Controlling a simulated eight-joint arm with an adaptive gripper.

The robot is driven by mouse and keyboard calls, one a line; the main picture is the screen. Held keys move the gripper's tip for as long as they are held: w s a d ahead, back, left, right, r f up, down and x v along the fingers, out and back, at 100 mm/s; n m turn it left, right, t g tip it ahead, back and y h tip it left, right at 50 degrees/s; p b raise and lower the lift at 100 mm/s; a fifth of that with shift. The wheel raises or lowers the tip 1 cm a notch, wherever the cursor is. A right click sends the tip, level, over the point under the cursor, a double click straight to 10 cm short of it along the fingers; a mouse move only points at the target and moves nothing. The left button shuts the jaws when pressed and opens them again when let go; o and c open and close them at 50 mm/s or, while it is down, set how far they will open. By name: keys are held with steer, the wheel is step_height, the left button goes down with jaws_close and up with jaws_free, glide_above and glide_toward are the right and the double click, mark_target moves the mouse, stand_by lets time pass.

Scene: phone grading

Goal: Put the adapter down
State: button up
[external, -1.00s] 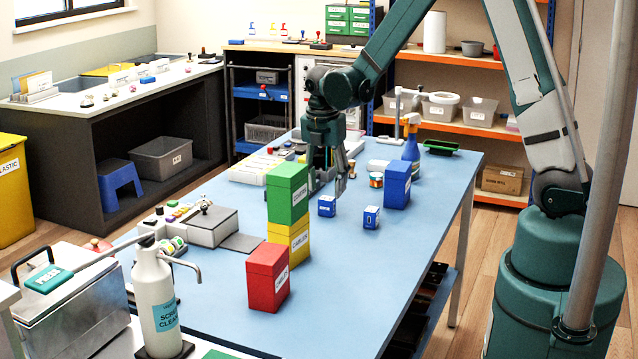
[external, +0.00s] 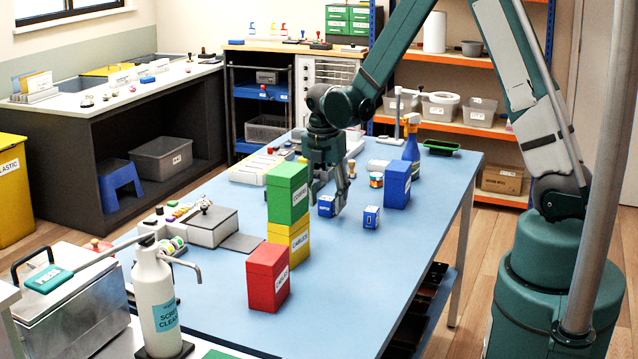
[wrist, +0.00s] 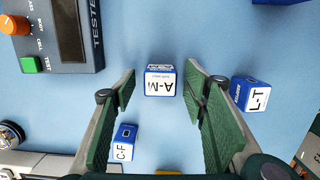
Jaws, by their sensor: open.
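Small blue-and-white adapter blocks lie on the blue table. In the wrist view, the block marked A-M (wrist: 160,81) sits on the table between my open gripper's fingers (wrist: 160,92), with a gap on both sides. The block marked L-T (wrist: 250,93) is outside the right finger. The block marked C-F (wrist: 124,140) is at lower left, by the left finger. In the external view, my gripper (external: 327,198) is low over the table, with one small blue block (external: 326,207) at its fingers. Another small blue block (external: 371,217) stands to the right.
A dark tester (wrist: 62,40) with orange and green knobs is at upper left in the wrist view. Stacked green (external: 288,194) and yellow (external: 289,240) boxes and a red box (external: 267,279) stand nearer the camera. A blue box (external: 397,185) is to the right. The right front tabletop is clear.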

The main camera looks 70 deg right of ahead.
steer(key=shift+d+f, duration=0.1)
steer(key=shift+f, duration=0.55)
steer(key=c, duration=1)
